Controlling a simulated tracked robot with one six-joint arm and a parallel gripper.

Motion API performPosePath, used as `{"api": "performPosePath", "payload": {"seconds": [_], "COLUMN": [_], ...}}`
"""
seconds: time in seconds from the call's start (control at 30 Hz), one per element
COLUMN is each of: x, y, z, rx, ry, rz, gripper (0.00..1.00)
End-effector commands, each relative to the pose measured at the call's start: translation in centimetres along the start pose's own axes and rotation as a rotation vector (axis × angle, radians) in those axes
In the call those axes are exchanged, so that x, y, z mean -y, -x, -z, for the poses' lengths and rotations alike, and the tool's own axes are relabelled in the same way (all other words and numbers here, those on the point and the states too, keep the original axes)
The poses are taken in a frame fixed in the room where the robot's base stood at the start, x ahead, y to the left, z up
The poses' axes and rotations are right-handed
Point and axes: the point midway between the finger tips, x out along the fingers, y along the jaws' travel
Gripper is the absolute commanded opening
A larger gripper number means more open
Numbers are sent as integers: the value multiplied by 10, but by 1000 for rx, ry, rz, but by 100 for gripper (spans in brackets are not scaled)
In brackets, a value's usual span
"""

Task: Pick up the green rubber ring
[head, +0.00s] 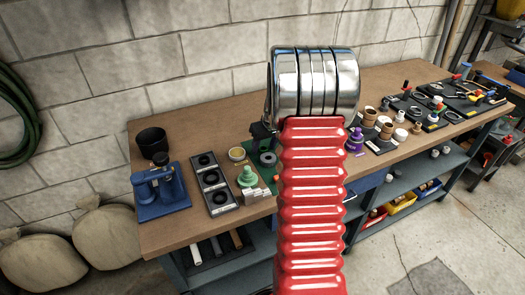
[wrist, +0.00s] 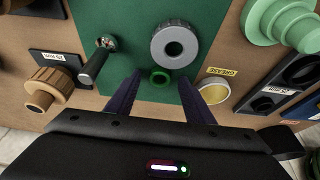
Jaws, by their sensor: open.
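A small green rubber ring (wrist: 160,77) lies on a dark green mat (wrist: 115,20) in the wrist view, just below a larger grey ring. My gripper (wrist: 165,80) is open, with one dark finger on each side of the green ring. The fingers appear apart from it; their exact height above the mat is hard to tell. In the head view, part of my dark gripper (head: 262,131) shows behind my red arm, over the mat (head: 254,147). I cannot make out the green ring in the head view.
The grey ring (wrist: 174,44) lies close beyond the green ring. A grease tin (wrist: 214,91) is by the right finger. A black-handled tool (wrist: 97,62) lies left. A pale green stepped piece (wrist: 284,22) and a tray of black rings (head: 214,184) stand nearby on the bench (head: 170,236).

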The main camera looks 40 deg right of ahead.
Motion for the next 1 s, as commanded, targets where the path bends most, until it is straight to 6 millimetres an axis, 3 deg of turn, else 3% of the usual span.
{"api": "performPosePath", "payload": {"seconds": [0.07, 0.7, 1.0], "x": [0, 0, 0], "y": [0, 0, 4], "z": [0, 0, 2], "rx": [0, 0, -1], "ry": [0, 0, 0], "rz": [0, 0, 0], "gripper": [47, 2, 1]}}
